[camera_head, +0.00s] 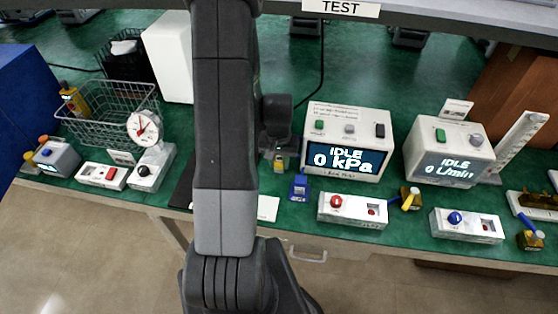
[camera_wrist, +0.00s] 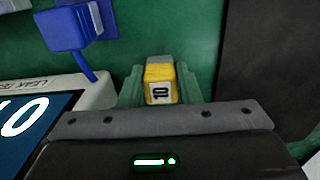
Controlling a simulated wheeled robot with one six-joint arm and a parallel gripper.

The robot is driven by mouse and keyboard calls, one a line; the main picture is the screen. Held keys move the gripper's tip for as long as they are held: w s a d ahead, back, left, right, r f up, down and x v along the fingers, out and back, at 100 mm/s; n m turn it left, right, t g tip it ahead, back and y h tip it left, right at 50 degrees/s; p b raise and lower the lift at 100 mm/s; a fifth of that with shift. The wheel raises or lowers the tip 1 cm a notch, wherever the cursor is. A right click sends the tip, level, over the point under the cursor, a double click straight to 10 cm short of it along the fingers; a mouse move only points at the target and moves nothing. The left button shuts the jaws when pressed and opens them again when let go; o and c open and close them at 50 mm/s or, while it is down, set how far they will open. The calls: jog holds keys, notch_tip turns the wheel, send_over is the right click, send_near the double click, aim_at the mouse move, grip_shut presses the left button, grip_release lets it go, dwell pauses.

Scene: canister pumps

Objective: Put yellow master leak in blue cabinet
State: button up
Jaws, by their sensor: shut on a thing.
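In the head view the yellow piece (camera_head: 279,165) shows just below my gripper (camera_head: 279,152), left of the 0 kPa box. I cannot tell if it touches the bench. A blue cabinet (camera_head: 25,85) stands at the far left end of the bench in the head view; only one plain side shows.
The kPa box (camera_head: 347,115) stands right of my gripper, with a blue piece (camera_head: 299,188) in front. A wire basket (camera_head: 105,130), a dial gauge unit (camera_head: 150,165) and a white box (camera_head: 168,55) lie toward the cabinet. A shelf edge (camera_head: 430,25) crosses above.

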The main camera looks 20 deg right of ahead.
jog(key=shift+f, duration=0.15)
jog(key=o, duration=0.5)
jog(key=shift+f, duration=0.1)
jog(key=o, duration=0.5)
